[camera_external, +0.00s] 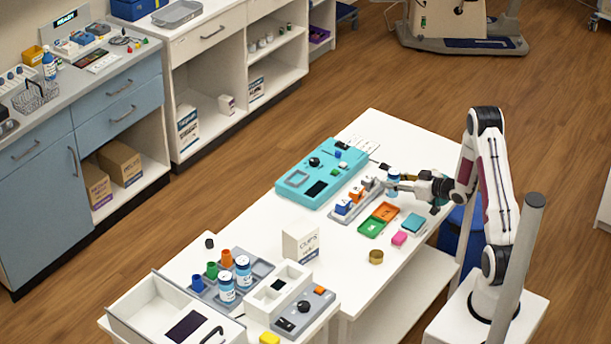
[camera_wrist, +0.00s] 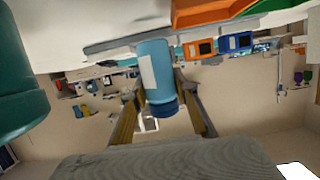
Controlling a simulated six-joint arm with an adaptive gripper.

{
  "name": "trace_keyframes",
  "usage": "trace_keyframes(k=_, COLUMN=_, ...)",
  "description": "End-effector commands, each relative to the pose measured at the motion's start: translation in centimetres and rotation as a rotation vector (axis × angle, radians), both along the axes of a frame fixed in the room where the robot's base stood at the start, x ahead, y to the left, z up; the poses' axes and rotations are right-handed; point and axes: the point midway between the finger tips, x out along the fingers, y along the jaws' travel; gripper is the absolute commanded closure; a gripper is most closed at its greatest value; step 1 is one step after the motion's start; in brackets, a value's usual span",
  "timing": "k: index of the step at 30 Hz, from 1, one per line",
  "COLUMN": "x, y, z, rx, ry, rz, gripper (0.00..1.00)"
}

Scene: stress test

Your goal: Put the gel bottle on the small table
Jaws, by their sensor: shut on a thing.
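A light-blue bottle with a white label (camera_external: 393,180) is between the fingers of my gripper (camera_external: 404,185), above the right part of the white table (camera_external: 335,239). The wrist view, which looks upside down, shows the bottle (camera_wrist: 155,75) between the two fingers (camera_wrist: 160,115), with its darker blue cap toward the picture's bottom. My gripper is shut on this bottle. In the external view the fingers partly cover it, and I cannot tell whether its base touches anything. I cannot tell from the pictures which table is the small table.
Two other bottles (camera_external: 243,272) stand front left. A blue-white bottle (camera_external: 49,65) stands on the far counter.

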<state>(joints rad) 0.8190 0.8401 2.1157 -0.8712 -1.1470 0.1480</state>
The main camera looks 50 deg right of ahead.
Motion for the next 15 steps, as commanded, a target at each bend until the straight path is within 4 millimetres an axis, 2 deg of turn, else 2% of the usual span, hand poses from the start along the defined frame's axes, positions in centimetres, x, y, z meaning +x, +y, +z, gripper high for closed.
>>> trace_keyframes(k=9, x=0.0, y=0.0, z=4.0, rx=-0.002, ry=-0.004, rz=0.0, gripper=0.99)
trace_keyframes(k=15, x=0.0, y=0.0, z=5.9, rx=-0.002, ry=-0.003, rz=0.001, gripper=0.99)
